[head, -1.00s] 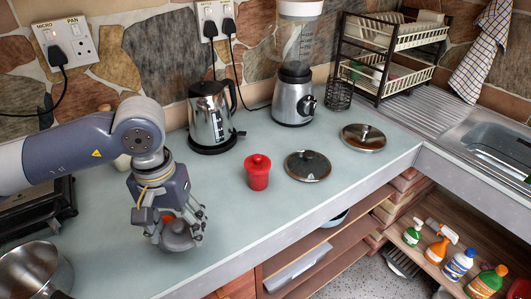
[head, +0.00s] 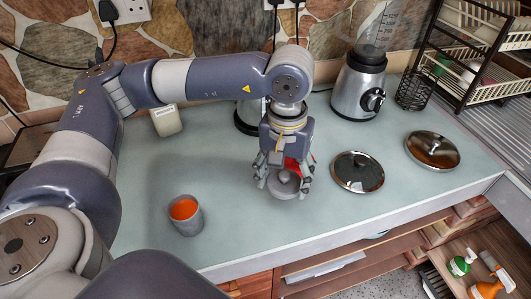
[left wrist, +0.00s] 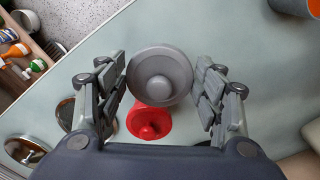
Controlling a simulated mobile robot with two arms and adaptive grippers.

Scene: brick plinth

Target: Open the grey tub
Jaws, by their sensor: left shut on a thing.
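The grey tub (head: 187,218) stands upright and uncovered on the counter in the head view, with orange showing inside. Its rim and orange inside also show at the top right corner of the left wrist view (left wrist: 312,8). My left gripper (head: 284,184) is to the right of the tub, shut on the round grey lid (head: 285,188). In the left wrist view the lid (left wrist: 160,76) sits between the fingers, its knob facing the camera. Whether the lid touches the counter I cannot tell. My right gripper is not in view.
A red lidded tub (left wrist: 150,121) is close to the held lid, partly hidden behind my gripper in the head view. Two pan lids (head: 357,172) (head: 432,150) lie to the right. A blender (head: 360,88) stands behind. The counter between tub and gripper is clear.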

